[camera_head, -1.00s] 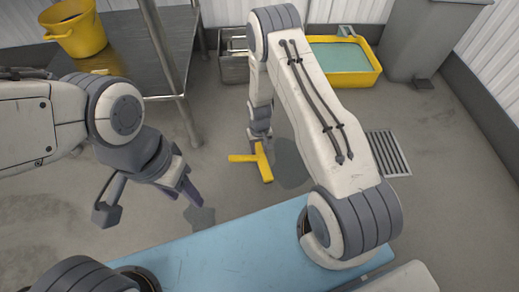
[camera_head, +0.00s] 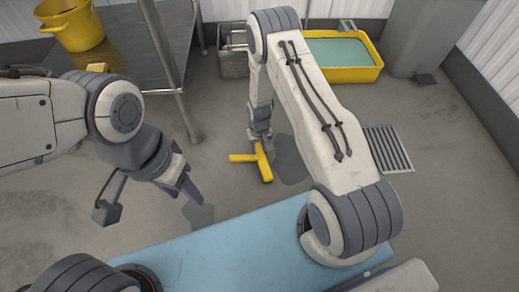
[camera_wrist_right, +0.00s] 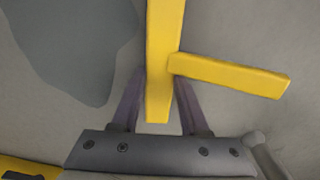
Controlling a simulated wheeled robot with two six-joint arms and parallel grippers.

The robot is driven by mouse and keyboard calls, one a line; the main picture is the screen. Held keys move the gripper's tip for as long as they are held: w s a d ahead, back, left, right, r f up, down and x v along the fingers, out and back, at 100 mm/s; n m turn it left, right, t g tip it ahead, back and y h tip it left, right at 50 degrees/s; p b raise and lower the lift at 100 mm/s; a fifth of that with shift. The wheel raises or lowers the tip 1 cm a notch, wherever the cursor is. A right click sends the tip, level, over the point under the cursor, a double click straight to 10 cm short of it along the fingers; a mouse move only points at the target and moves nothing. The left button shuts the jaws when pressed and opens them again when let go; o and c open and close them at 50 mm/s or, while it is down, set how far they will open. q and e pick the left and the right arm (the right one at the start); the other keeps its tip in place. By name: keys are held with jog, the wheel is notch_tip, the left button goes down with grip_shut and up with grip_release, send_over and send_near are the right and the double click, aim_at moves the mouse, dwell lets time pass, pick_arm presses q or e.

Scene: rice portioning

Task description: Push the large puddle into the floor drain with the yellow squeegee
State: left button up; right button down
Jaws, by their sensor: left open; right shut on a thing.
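The yellow squeegee (camera_head: 264,163) is low over the floor in the head view; I cannot tell whether it touches. My right gripper (camera_head: 261,140) is shut on it. In the right wrist view the squeegee (camera_wrist_right: 164,45) runs between the two fingers, with a yellow bar branching right. The large puddle (camera_head: 291,160) is a dark patch just right of the squeegee, partly hidden by my right arm. It also shows at upper left in the wrist view (camera_wrist_right: 75,45). The floor drain (camera_head: 388,149) is a slatted grate further right. My left gripper (camera_head: 183,190) is open and empty above the floor.
A metal table (camera_head: 130,50) with a yellow bucket (camera_head: 72,27) stands at the back left. A yellow tub of pale liquid (camera_head: 345,75) and a metal basin (camera_head: 233,62) stand at the back. A grey bin (camera_head: 420,40) is at the back right. Floor right of the drain is clear.

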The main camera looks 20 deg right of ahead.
jog(key=shift+f, duration=0.4)
dwell(0.3)
jog(key=shift+d, duration=0.1)
jog(key=shift+s+d+r+p, duration=0.1)
jog(key=shift+s+d+p, duration=0.1)
jog(key=shift+d, duration=0.5)
jog(key=shift+s+d+p, duration=0.1)
jog(key=shift+d+p, duration=0.1)
jog(key=shift+d, duration=0.5)
jog(key=shift+s+d, duration=0.1)
jog(key=shift+d, duration=0.2)
jog(key=shift+d, duration=0.1)
jog(key=shift+s+d+p, duration=0.2)
jog(key=shift+d+p, duration=0.1)
jog(key=shift+d, duration=0.45)
jog(key=shift+s+d, duration=0.2)
jog(key=shift+d, duration=0.75)
jog(key=shift+d, duration=0.1)
jog(key=shift+s+d+p, duration=0.2)
jog(key=shift+d+p, duration=0.05)
jog(key=shift+d, duration=0.6)
jog(key=shift+s+d+p, duration=0.2)
jog(key=shift+d+p, duration=0.05)
jog(key=shift+d, duration=0.6)
